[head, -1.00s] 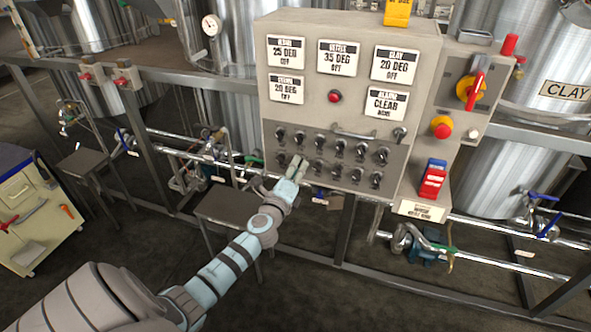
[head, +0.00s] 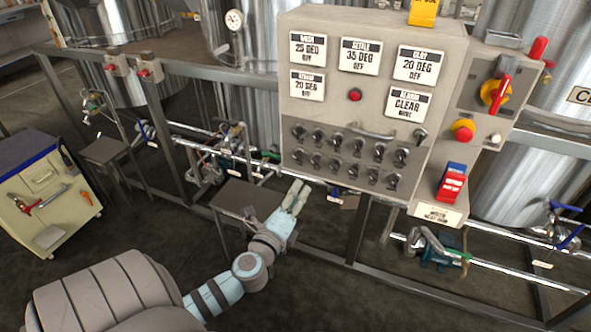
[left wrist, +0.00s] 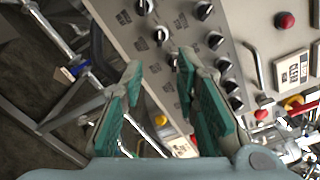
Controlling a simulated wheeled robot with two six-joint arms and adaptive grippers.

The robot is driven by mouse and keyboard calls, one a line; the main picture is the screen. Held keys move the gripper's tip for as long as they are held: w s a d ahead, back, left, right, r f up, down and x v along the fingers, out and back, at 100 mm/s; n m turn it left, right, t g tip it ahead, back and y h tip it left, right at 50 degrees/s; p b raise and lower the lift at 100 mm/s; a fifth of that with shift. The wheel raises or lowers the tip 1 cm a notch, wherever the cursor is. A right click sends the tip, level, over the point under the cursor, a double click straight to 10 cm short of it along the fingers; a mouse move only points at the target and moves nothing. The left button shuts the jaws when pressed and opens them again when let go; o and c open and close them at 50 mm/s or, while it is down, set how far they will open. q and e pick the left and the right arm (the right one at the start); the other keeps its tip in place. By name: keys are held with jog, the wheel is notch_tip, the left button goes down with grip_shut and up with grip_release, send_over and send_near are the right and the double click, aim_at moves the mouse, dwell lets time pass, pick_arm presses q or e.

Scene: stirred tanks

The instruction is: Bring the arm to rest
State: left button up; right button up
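My left gripper (head: 297,194) is just below the lower left edge of the grey control panel (head: 330,112) in the head view, apart from it as far as I can tell. In the left wrist view its two green-padded fingers (left wrist: 162,80) stand apart with nothing held between them. The panel's black knobs (left wrist: 215,40) lie beyond the fingertips there. The panel carries rows of knobs (head: 338,163), several white labels and a red button (head: 354,95). My right gripper is not in view.
A metal frame with pipes and valves runs below the panel. A small dark table (head: 232,196) stands close to my left forearm. A tool cart (head: 50,200) is at the far left. Steel tanks (head: 262,45) stand behind. Dark floor (head: 130,240) is open at left.

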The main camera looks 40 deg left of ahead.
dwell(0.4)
pick_arm(q)
jog(key=s+a+f+n+g+h, duration=0.1)
jog(key=s+f+n+g, duration=0.35)
jog(key=f, duration=0.85)
jog(key=s+a+f+n+g+h, duration=0.1)
jog(key=s+f+n+g, duration=0.35)
jog(key=f, duration=0.95)
jog(key=s+d+f+n+g+h+p, duration=0.1)
jog(key=s+d+f+n+g+p, duration=0.2)
jog(key=s+f+n, duration=0.75)
jog(key=s+d+f+g+h, duration=0.1)
jog(key=s+d+f+g, duration=0.1)
jog(key=s+d, duration=0.3)
jog(key=s+d+f+g+h, duration=0.1)
jog(key=s+d+f, duration=0.3)
jog(key=s, duration=0.9)
jog(key=shift+s+d+g, duration=0.4)
jog(key=shift+d, duration=0.15)
